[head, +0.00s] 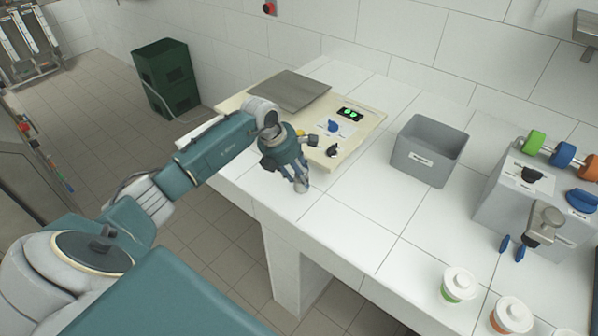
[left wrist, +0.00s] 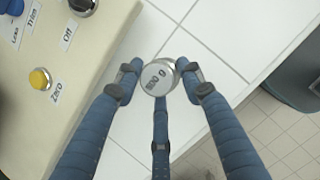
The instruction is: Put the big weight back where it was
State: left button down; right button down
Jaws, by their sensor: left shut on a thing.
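The big weight is a round silver metal cylinder with a dark printed marking on its top, seen in the left wrist view (left wrist: 158,78). My left gripper (left wrist: 158,82) is shut on it, with fingers on both sides and a third below. In the head view, the gripper (head: 298,176) is just in front of the scale, over the white tiled counter. The lower end of the weight (head: 301,187) shows beneath the fingers, at or close to the counter; I cannot tell whether it touches. My right gripper is not in view.
The cream scale (head: 362,124) has a grey plate (head: 290,91), a green display and knobs. A grey bin (head: 424,160) stands to its right. A grey filler machine (head: 520,200) and lidded cups (head: 459,284) are farther right. The counter between gripper and bin is clear.

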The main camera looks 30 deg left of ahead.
pick_arm(q)
jog(key=shift+w, duration=0.1)
jog(key=c, duration=1.5)
grip_release()
jog(key=shift+f, duration=0.1)
jog(key=shift+c, duration=0.2)
jog(key=o, duration=0.5)
jog(key=shift+c, duration=0.2)
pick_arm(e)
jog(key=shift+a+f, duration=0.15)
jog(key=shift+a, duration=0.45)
